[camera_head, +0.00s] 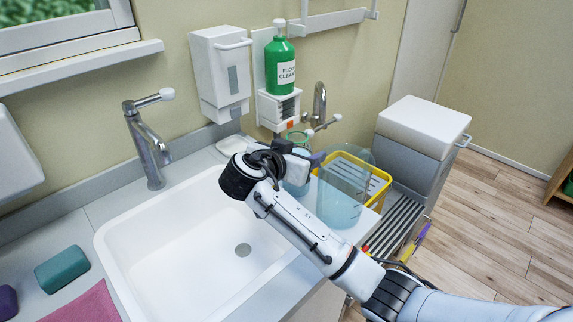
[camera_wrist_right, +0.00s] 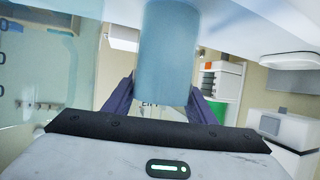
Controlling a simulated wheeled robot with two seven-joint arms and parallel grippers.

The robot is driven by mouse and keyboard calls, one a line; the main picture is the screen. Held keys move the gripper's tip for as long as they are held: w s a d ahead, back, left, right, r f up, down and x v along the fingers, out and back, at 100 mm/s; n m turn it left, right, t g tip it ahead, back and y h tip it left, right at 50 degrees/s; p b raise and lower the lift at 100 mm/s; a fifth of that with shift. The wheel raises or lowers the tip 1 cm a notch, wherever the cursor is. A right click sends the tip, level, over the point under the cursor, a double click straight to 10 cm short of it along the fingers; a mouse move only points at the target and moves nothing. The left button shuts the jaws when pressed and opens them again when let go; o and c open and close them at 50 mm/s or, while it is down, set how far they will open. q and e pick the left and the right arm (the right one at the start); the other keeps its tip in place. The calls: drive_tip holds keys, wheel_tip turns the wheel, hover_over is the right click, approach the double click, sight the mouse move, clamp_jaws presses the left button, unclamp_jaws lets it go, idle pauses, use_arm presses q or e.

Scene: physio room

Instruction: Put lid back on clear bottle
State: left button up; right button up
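My right gripper (camera_head: 299,158) reaches over the counter right of the sink, beside the tall clear jug (camera_head: 342,200). In the right wrist view its two dark fingers (camera_wrist_right: 163,100) stand on either side of a light blue cylinder (camera_wrist_right: 167,55). I cannot tell whether they touch it, or whether it is the bottle or a lid. Below the gripper in the head view, a bluish clear container (camera_head: 296,188) is partly hidden by my arm. A clear vessel with a green rim (camera_head: 297,136) shows behind the gripper. No separate lid is clearly visible. My left gripper is not in view.
A yellow rack (camera_head: 374,187) stands behind the jug. The white sink (camera_head: 190,245) is empty. A tap (camera_head: 147,145), a wall dispenser (camera_head: 219,75) and a green cleaner bottle (camera_head: 280,62) line the back. A teal block (camera_head: 62,269) and pink cloth (camera_head: 85,303) lie at left.

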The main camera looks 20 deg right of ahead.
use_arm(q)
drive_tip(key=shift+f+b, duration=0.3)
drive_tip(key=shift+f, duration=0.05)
use_arm(e)
wheel_tip(320, 180, up, 10)
drive_tip(key=shift+r, duration=0.1)
drive_tip(key=shift+c, duration=0.3)
drive_tip(key=o, duration=0.9)
drive_tip(key=c, duration=0.9)
